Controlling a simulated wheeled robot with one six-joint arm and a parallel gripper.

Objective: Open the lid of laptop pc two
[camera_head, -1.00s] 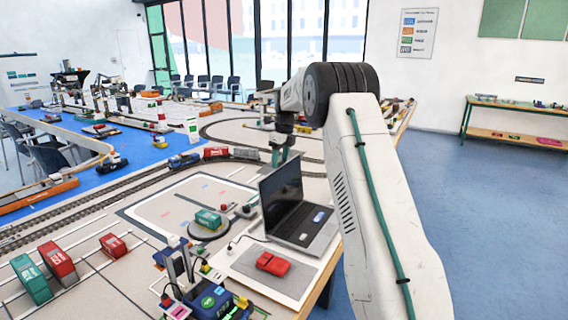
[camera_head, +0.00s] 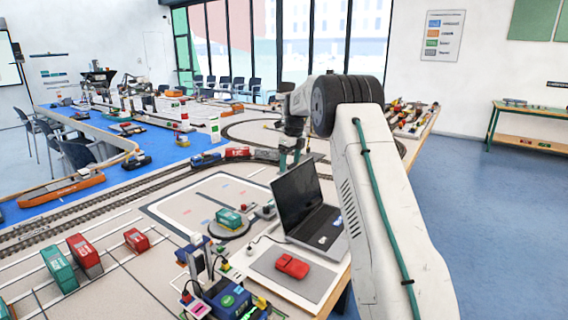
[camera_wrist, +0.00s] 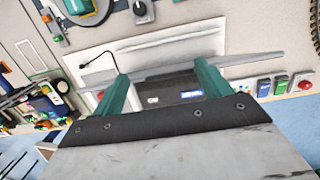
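A laptop (camera_head: 308,215) stands open on the table. Its dark-screened lid (camera_head: 295,195) is raised, leaning back a little, and its grey base lies flat. No label reads as its name. My gripper (camera_head: 289,160) is at the lid's upper edge, partly hidden behind it; contact cannot be told. In the wrist view, the two green fingers of my gripper (camera_wrist: 163,88) are spread well apart with nothing between them. Past them, a thin grey edge, apparently the lid's (camera_wrist: 250,59), crosses the picture. Part of the dark base with white and blue stickers (camera_wrist: 185,95) shows between the fingers.
A red object (camera_head: 292,266) lies on a grey mat (camera_head: 320,285) in front of the laptop. A disc with a teal container (camera_head: 228,218) is to its left. A blue device (camera_head: 228,300) stands nearer. Open floor (camera_head: 500,230) lies to the right.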

